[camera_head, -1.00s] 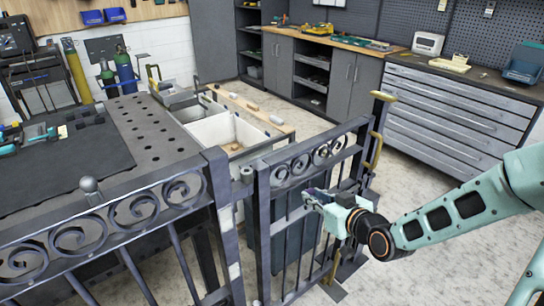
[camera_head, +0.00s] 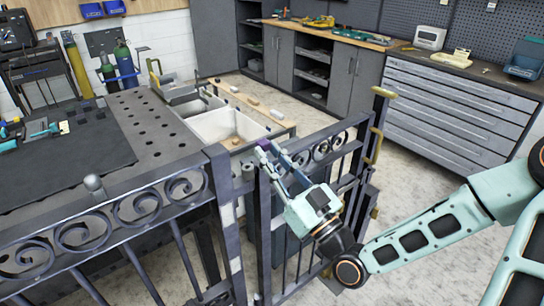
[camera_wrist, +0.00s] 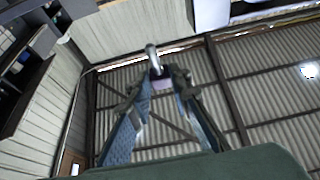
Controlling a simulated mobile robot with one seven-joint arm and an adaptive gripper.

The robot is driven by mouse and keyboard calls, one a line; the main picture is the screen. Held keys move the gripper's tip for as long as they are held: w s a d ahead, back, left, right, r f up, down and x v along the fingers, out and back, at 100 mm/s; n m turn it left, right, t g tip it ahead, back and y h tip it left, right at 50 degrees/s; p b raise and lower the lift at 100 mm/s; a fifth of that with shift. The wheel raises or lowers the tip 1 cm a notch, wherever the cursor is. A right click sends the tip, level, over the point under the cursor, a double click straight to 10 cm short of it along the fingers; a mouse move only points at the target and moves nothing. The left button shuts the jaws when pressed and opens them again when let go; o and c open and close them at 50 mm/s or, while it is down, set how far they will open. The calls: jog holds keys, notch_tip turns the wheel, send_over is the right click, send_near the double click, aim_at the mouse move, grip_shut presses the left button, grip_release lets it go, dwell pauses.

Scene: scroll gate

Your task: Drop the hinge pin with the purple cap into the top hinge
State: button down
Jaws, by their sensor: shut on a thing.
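My gripper (camera_head: 270,152) is shut on the hinge pin, just above the top rail of the gate leaf, pointing up and left in the head view. The pin's purple cap (camera_head: 263,145) shows at the fingertips. In the wrist view the purple cap (camera_wrist: 161,84) sits between the fingertips and the bare metal shaft (camera_wrist: 152,57) sticks out beyond them. The top hinge (camera_head: 247,172) is at the upper joint between the fixed gate post and the leaf, a little left of and below the fingertips. I cannot see into its bore.
The scrolled gate leaf (camera_head: 320,155) stands right of the post (camera_head: 225,195), and the fixed scrolled panel (camera_head: 140,208) runs to the left. A perforated bench (camera_head: 155,140) with a pale bin (camera_head: 222,125) is behind. Floor is clear at the right.

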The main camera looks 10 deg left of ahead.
jog(key=b, duration=0.1)
send_over(254, 171)
jog(key=s, duration=0.2)
jog(key=shift+f, duration=1)
jog(key=shift+d+f+b, duration=0.15)
jog(key=shift+f+b, duration=0.85)
jog(key=shift+f, duration=0.3)
dwell(0.4)
dwell(0.6)
jog(key=shift+f+b, duration=2)
jog(key=shift+b, duration=0.25)
dwell(0.7)
jog(key=c, duration=1.7)
grip_release()
jog(key=shift+d, duration=0.1)
jog(key=shift+f, duration=0.1)
jog(key=v, duration=1.2)
jog(key=shift+s, duration=0.2)
